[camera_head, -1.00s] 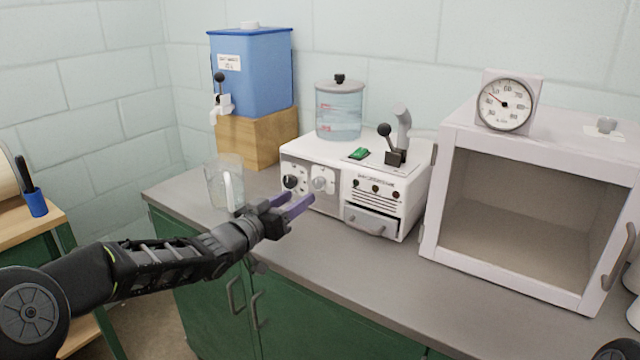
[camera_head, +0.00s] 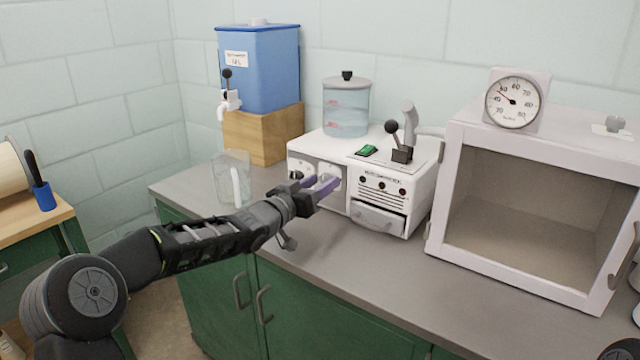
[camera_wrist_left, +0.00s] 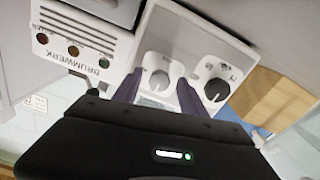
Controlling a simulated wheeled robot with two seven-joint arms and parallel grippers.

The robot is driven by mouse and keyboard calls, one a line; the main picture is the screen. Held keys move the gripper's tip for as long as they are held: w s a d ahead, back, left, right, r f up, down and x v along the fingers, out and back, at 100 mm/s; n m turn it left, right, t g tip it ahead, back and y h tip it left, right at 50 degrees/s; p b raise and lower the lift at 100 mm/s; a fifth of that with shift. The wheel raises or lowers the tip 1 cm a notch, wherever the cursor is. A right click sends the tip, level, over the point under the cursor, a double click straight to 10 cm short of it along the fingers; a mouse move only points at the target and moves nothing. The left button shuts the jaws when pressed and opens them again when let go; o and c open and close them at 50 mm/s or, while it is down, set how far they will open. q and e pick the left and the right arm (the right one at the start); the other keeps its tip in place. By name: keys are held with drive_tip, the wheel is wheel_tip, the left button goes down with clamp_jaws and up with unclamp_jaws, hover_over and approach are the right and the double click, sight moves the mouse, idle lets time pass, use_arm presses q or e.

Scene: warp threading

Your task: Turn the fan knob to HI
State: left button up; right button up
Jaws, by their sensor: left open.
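The humidifier-like white machine (camera_head: 400,170) has a front panel with two knobs, which also shows rotated in the left wrist view (camera_wrist_left: 190,40). One knob is black (camera_wrist_left: 217,90) and the other is pale grey (camera_wrist_left: 158,80). The dial markings are too small to read, so I cannot tell which is the fan knob. My left gripper (camera_head: 325,187) is open at the panel. In the left wrist view its purple fingers (camera_wrist_left: 160,92) stand on either side of the pale knob, with gaps; contact is not visible. The fingers partly cover the knobs in the head view. My right gripper is not in view.
A clear pitcher (camera_head: 232,180) stands left of the machine, close to my left arm. A blue water tank (camera_head: 262,75) sits on a wooden block (camera_head: 270,135). A white open-fronted cabinet (camera_head: 440,190) with a dial gauge (camera_head: 513,101) stands right. The counter front is clear.

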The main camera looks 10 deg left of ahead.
use_arm(q)
drive_tip(key=shift+c, duration=0.3)
clamp_jaws()
idle(0.3)
